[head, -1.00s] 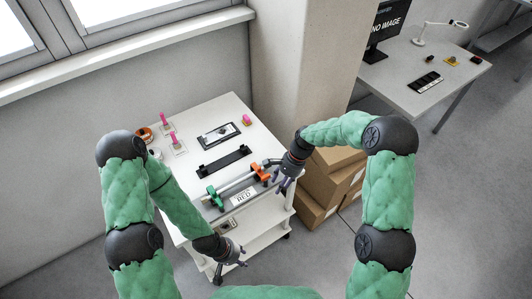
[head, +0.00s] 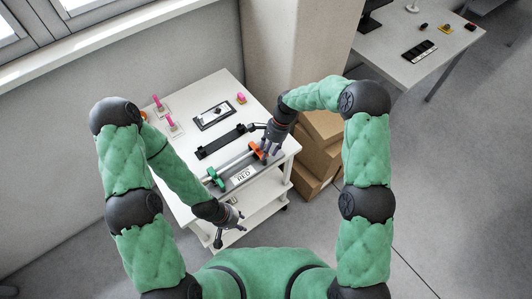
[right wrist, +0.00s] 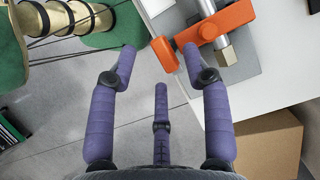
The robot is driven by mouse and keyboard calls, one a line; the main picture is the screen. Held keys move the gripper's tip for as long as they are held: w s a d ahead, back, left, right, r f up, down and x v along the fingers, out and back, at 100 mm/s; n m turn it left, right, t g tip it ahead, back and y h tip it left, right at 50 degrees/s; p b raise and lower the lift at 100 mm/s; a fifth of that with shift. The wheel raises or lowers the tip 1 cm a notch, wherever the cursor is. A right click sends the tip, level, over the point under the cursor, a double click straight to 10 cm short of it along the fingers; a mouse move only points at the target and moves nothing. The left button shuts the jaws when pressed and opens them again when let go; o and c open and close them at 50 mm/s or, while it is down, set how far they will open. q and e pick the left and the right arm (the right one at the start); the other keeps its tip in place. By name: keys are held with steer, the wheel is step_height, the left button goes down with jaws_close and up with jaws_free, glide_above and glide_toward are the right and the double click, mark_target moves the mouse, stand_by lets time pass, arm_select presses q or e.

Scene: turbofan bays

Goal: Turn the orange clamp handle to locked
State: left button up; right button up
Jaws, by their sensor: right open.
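The orange clamp handle (head: 256,151) is on the fixture at the near right part of the white cart top. In the right wrist view an orange bar (right wrist: 165,55) lies between the two outer fingertips, with a larger orange piece (right wrist: 228,22) around a metal rod at its right. My right gripper (head: 267,154) is open, right beside the orange handle; I cannot tell whether it touches. My left gripper (head: 230,228) is open and empty, low by the cart's near side. A green clamp (head: 215,177) sits at the fixture's left end.
A label plate reading RED (head: 243,175) is on the fixture's front. A black rail (head: 222,142), a framed plate (head: 214,116) and pink-handled pieces (head: 172,126) lie farther back. Cardboard boxes (head: 315,155) stand right of the cart. A grey desk (head: 405,45) is beyond.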

steer(key=shift+x, duration=1.1)
jaws_close()
